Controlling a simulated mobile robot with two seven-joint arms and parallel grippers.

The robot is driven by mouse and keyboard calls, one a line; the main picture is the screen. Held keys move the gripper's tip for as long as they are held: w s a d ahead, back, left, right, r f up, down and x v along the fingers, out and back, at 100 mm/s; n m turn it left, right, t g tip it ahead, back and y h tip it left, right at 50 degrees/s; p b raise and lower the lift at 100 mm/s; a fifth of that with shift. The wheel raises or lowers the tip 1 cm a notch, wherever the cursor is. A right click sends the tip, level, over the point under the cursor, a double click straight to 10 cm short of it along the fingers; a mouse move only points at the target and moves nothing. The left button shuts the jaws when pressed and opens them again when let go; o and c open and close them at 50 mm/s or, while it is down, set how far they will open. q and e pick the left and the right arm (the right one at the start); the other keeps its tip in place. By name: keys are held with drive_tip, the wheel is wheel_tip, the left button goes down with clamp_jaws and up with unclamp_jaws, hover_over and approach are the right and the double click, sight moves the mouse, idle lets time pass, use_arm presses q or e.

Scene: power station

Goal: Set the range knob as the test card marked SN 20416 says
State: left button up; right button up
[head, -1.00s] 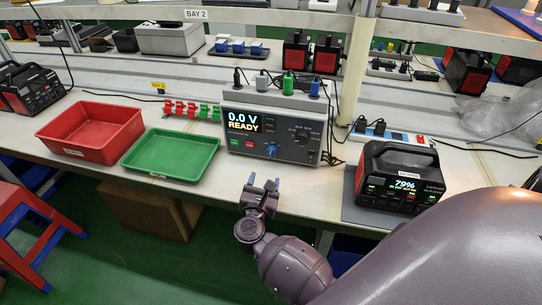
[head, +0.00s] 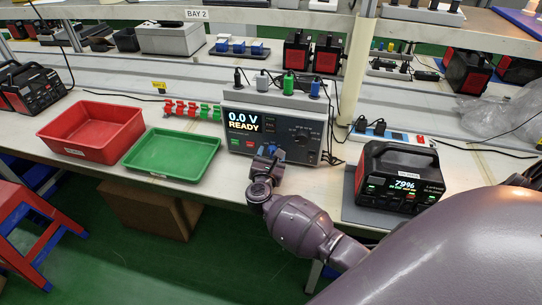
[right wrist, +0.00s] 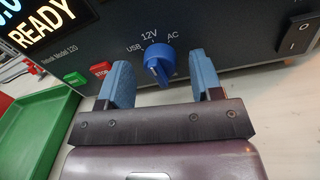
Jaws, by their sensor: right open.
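The tester (head: 310,115) stands on the bench with its screen reading 0.0 V READY. The blue knob (right wrist: 158,62) on its front has the marks USB, 12V and AC around its top; I cannot tell for sure which mark it points to. My right gripper (right wrist: 160,66) is open, with one blue finger on each side of this knob, apart from it in the right wrist view. In the head view the right gripper (head: 268,157) is at the tester's lower front. No card marked SN 20416 can be read. My left gripper is not in view.
A black dial (head: 301,133) sits at the panel's right. A green tray (head: 172,172) and a red bin (head: 92,150) stand left of the tester. A power station (head: 400,178) reading 79% stands to the right. The right wrist view shows green and red buttons (right wrist: 103,70) and a rocker switch (right wrist: 300,37).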

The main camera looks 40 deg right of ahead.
drive_tip(key=c, duration=0.9)
drive_tip(key=shift+n, duration=0.7)
drive_tip(key=n+p, duration=0.1)
drive_tip(key=n, duration=0.2)
drive_tip(key=shift+r, duration=0.15)
drive_tip(key=n+p, duration=0.1)
drive_tip(key=n, duration=0.2)
drive_tip(key=shift+g, duration=0.3)
drive_tip(key=shift+n, duration=0.6)
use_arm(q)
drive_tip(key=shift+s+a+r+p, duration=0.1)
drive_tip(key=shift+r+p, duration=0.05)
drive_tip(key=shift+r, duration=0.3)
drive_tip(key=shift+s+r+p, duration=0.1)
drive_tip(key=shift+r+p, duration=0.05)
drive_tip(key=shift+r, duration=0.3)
